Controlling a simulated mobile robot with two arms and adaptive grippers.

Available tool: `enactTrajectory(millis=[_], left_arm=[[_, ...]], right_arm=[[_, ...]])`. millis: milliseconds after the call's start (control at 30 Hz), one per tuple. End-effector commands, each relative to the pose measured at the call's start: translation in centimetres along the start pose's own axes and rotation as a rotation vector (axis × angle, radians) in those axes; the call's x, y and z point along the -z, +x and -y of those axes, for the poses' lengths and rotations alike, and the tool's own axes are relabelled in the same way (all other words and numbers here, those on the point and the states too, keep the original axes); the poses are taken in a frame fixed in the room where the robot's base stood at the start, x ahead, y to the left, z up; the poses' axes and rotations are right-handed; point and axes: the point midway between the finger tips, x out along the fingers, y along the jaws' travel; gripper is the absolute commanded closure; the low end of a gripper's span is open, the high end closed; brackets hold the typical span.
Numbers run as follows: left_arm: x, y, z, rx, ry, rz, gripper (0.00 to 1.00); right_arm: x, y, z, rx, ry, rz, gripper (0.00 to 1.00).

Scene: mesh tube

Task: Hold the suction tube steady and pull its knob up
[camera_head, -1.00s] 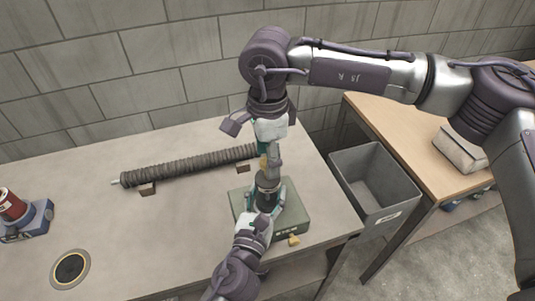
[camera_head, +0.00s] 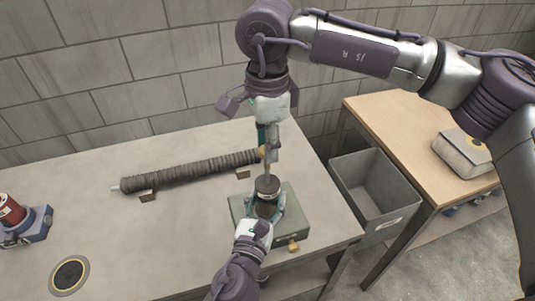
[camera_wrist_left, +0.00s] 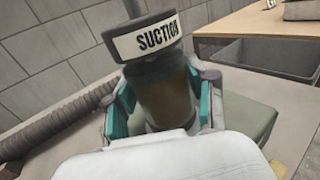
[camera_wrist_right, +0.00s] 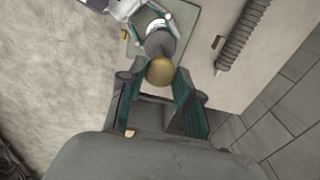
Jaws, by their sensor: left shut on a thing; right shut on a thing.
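The suction tube (camera_head: 267,185) stands upright on a green box. In the left wrist view the tube (camera_wrist_left: 160,92) has a dark cap with a white "SUCTION" label and a brownish see-through body. My left gripper (camera_head: 265,207) is shut around this body below the cap. A thin rod rises from the cap toward the yellowish knob (camera_head: 261,153). The knob (camera_wrist_right: 160,70) also shows between the fingertips of my right gripper (camera_wrist_right: 159,84). My right gripper (camera_head: 267,148) points down above the tube and is shut on the knob, partly hiding it.
A ribbed hose (camera_head: 190,171) lies on small brackets behind left. The green box (camera_head: 290,225) has a yellow knob in front. A red can on a blue stand (camera_head: 25,228) and a round inset (camera_head: 69,275) are at left. A grey bin (camera_head: 375,190) stands right.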

Motion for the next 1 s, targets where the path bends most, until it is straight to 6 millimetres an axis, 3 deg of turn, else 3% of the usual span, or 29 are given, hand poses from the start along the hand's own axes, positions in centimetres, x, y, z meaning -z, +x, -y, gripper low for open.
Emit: enactTrajectory(millis=[267, 300, 433, 767, 1000], left_arm=[[0.4, -0.1, 0.0, 0.0, 0.001, -0.009, 0.86], [0.5, -0.1, 0.0, 0.0, 0.001, -0.01, 0.86], [0.5, -0.1, 0.0, 0.0, 0.001, -0.01, 0.86], [0.4, -0.1, 0.0, 0.0, 0.0, -0.009, 0.86], [0.4, -0.1, 0.0, 0.0, 0.0, -0.008, 0.86]], right_arm=[[0.0, -0.4, 0.1, 0.004, 0.0, 0.003, 1.0], [-0.1, -0.4, 0.1, 0.004, 0.0, 0.003, 0.62], [0.0, -0.4, 0.0, 0.003, 0.0, 0.003, 0.4], [0.0, -0.5, 0.0, 0.002, 0.0, 0.001, 0.4], [0.0, -3.9, 0.1, 0.006, 0.001, 0.002, 0.4]])
